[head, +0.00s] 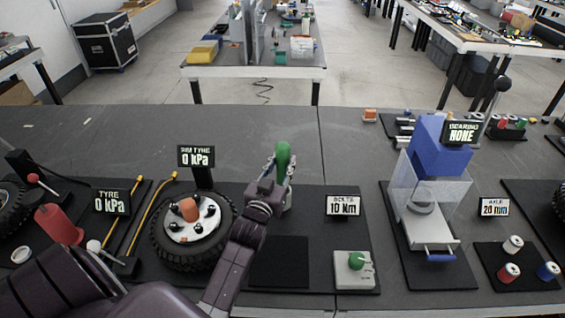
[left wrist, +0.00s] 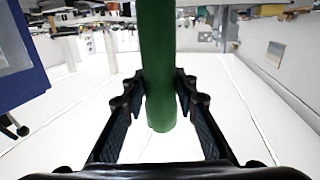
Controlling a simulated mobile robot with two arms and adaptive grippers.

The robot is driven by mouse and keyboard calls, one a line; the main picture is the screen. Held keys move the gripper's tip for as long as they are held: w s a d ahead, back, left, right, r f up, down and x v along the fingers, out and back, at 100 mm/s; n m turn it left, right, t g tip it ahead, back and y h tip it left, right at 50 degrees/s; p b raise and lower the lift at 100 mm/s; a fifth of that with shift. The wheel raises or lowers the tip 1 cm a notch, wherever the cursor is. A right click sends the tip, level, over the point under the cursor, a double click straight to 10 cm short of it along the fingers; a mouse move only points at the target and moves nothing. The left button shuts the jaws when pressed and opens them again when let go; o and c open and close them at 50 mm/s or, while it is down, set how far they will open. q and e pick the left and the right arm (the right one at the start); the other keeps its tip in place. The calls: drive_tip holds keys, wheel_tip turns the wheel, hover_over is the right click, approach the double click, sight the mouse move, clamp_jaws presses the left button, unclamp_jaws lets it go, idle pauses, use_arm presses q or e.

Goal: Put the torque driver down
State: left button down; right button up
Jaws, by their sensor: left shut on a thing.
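The torque driver (head: 283,155) has a green handle and stands upright near the middle of the bench in the head view. My left gripper (head: 279,172) is shut on it, and its arm crosses from the lower left. In the left wrist view the green handle (left wrist: 158,65) runs between the two fingers (left wrist: 161,97), which press on it from both sides. The driver's lower end is partly hidden by my gripper and arm, so I cannot tell whether it touches anything. My right gripper is not in view.
A tyred wheel (head: 168,243) lies left of my arm, below a "0 kPa" sign (head: 196,157). A bare dark square pad (head: 278,270) lies right of my forearm. A green-knobbed box (head: 342,274) and a "10 Nm" sign (head: 343,206) stand farther right, before a blue-topped press (head: 425,140).

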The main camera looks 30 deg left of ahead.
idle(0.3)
use_arm(q)
drive_tip(key=c, duration=1.5)
unclamp_jaws()
drive_tip(key=shift+f, duration=0.1)
drive_tip(key=shift+c, duration=0.2)
drive_tip(key=shift+s, duration=0.15)
drive_tip(key=b+v, duration=0.2)
drive_tip(key=v, duration=0.9)
drive_tip(key=shift+s+d+r, duration=0.15)
drive_tip(key=shift+s+r, duration=0.05)
drive_tip(key=shift+s, duration=0.15)
